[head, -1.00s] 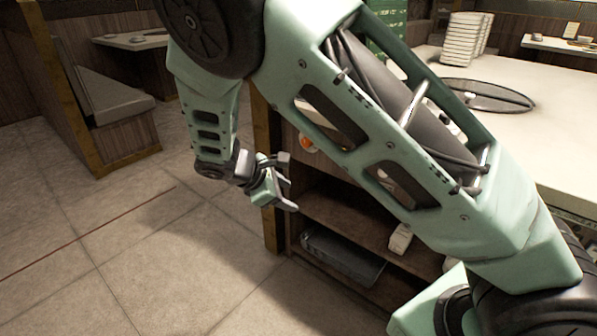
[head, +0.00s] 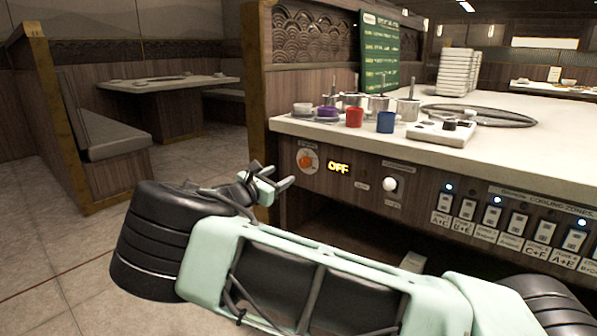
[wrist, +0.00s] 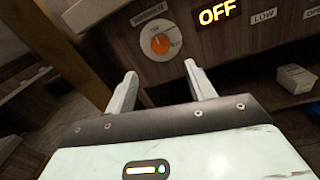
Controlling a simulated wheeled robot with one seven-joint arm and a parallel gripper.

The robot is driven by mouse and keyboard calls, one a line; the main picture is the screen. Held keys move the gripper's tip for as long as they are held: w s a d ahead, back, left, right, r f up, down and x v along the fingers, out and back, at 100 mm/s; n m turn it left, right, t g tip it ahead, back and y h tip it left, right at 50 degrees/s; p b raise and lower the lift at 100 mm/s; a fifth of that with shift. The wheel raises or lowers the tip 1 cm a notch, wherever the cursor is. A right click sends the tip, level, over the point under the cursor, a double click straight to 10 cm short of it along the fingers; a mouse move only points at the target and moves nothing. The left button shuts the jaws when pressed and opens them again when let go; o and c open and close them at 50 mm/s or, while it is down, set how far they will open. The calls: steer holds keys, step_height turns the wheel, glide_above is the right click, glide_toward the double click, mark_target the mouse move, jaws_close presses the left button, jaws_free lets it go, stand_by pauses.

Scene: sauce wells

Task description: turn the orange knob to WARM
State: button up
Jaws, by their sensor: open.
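The orange knob (head: 306,160) sits on a pale round dial on the counter's front panel, near its left end. In the wrist view the orange knob (wrist: 160,44) is ahead of the fingers, above the gap between them. A lit display (head: 338,167) to its right reads OFF, and it also shows in the wrist view (wrist: 217,12). The small print around the dial is too small to read surely. My gripper (head: 284,184) is open and empty, a little left of and below the knob, apart from it. Its two fingers (wrist: 162,88) show in the wrist view.
A white round knob (head: 390,184) and a row of switches (head: 509,222) lie further right on the panel. Red (head: 355,117) and blue (head: 386,122) cups stand on the countertop above. An open shelf is below the panel; floor is clear at left.

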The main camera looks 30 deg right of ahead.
mark_target(303, 163)
steer(key=b+x, duration=0.2)
steer(key=x, duration=0.8)
steer(key=shift+d, duration=0.15)
steer(key=c, duration=1)
